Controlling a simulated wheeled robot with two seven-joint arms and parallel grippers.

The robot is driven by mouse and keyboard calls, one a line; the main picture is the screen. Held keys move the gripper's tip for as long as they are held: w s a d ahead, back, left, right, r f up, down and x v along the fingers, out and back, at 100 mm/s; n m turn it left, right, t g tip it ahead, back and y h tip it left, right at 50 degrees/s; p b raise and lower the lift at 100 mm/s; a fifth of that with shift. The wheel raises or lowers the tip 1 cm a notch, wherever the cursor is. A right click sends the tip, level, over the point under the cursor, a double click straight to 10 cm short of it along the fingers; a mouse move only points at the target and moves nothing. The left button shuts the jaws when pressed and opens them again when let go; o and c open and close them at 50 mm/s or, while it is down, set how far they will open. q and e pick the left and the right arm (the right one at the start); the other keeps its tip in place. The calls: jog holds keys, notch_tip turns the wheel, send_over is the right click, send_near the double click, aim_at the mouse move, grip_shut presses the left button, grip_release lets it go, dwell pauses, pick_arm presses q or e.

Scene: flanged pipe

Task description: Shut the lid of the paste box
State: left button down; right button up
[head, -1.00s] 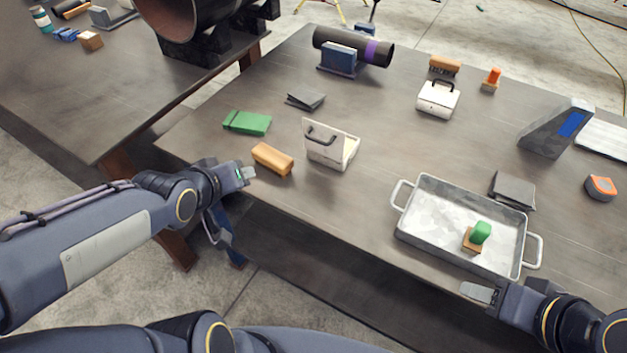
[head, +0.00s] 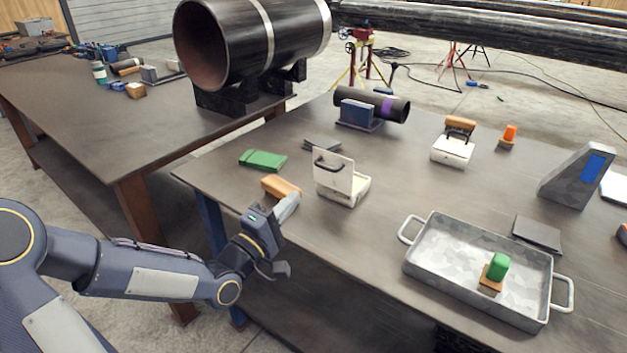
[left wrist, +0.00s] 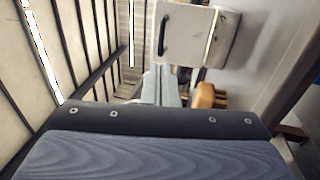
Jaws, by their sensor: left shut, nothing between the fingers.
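The paste box (head: 350,190), a small white box, stands near the front edge of the table. Its lid (head: 331,171) is raised upright on the left side and has a dark handle. A second white box (head: 451,151) with a dark handle stands further back with its lid down. My left gripper (head: 291,203) is shut and empty, left of the paste box and apart from it, by the table's front edge. In the left wrist view, the lid (left wrist: 182,35) and box are beyond the shut fingers (left wrist: 162,84). My right gripper is out of view.
A tan block (head: 281,187) lies by my left fingers, partly hidden behind them. A green case (head: 263,160) lies behind it. A metal tray (head: 421,266) holding a green-topped stamp-like thing stands at the front right. Table between box and tray is clear.

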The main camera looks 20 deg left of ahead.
aim_at(322, 167)
pick_arm(q)
jog(key=x, duration=0.8)
jog(key=shift+w+d, duration=0.2)
jog(key=shift+w, duration=0.2)
jog(key=shift+r, duration=0.1)
